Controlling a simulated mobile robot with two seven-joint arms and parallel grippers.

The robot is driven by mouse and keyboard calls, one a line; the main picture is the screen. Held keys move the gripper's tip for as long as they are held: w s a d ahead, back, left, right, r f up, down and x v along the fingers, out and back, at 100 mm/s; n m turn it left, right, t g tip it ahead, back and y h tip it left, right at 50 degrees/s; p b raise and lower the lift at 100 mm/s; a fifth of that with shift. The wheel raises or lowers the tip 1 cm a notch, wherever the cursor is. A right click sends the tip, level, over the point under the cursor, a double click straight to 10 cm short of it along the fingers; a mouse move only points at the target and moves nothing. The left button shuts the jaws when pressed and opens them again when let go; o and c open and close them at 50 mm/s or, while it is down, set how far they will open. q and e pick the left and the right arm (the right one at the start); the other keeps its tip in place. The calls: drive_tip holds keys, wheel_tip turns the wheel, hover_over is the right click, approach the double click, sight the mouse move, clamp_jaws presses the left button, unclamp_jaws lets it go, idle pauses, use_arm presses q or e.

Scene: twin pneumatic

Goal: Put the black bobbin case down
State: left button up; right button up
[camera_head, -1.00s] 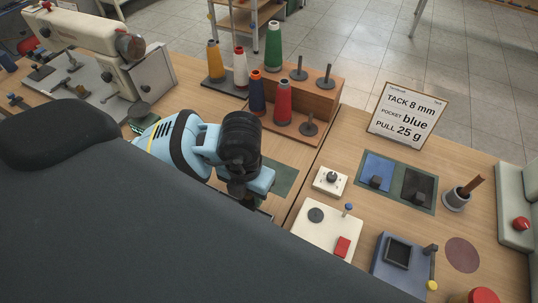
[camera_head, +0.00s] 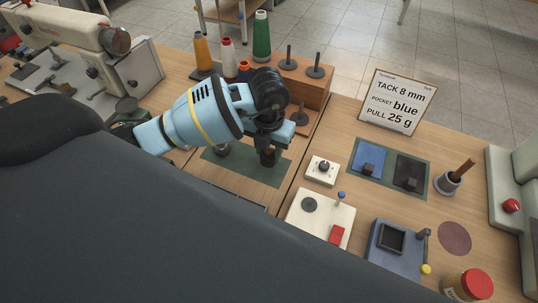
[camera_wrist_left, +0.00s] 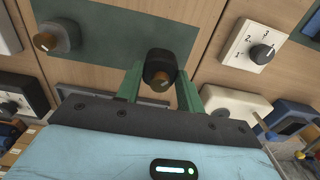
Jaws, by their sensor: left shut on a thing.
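The black bobbin case (camera_head: 268,158) is a small dark block with a brownish knob, over the right part of the dark green mat (camera_head: 218,170). My left gripper (camera_head: 269,147) is shut on it. In the left wrist view the case (camera_wrist_left: 159,66) stands between the green fingertips (camera_wrist_left: 160,86), with the mat (camera_wrist_left: 112,30) behind it. I cannot tell whether its base touches the mat. A silver-grey bobbin case (camera_head: 222,149) with a brown knob stands apart on the mat's left part; it also shows in the left wrist view (camera_wrist_left: 58,38). My right gripper is not in view.
A white dial box (camera_head: 322,170) stands right of the mat, with a cream block (camera_head: 319,217) in front. A wooden thread stand (camera_head: 308,88) is behind. Blue (camera_head: 367,157) and black (camera_head: 410,169) pads lie further right, below a sign (camera_head: 398,103). A sewing machine (camera_head: 130,75) is left.

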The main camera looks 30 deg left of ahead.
sight(269, 157)
use_arm(q)
drive_tip(key=shift+w+f, duration=0.1)
drive_tip(key=shift+f, duration=1.6)
drive_tip(key=shift+f, duration=0.2)
drive_tip(key=o, duration=1.1)
drive_tip(key=shift+c, duration=0.2)
wheel_tip(269, 157, up, 12)
drive_tip(key=shift+r+p, duration=0.2)
drive_tip(key=shift+p, duration=0.3)
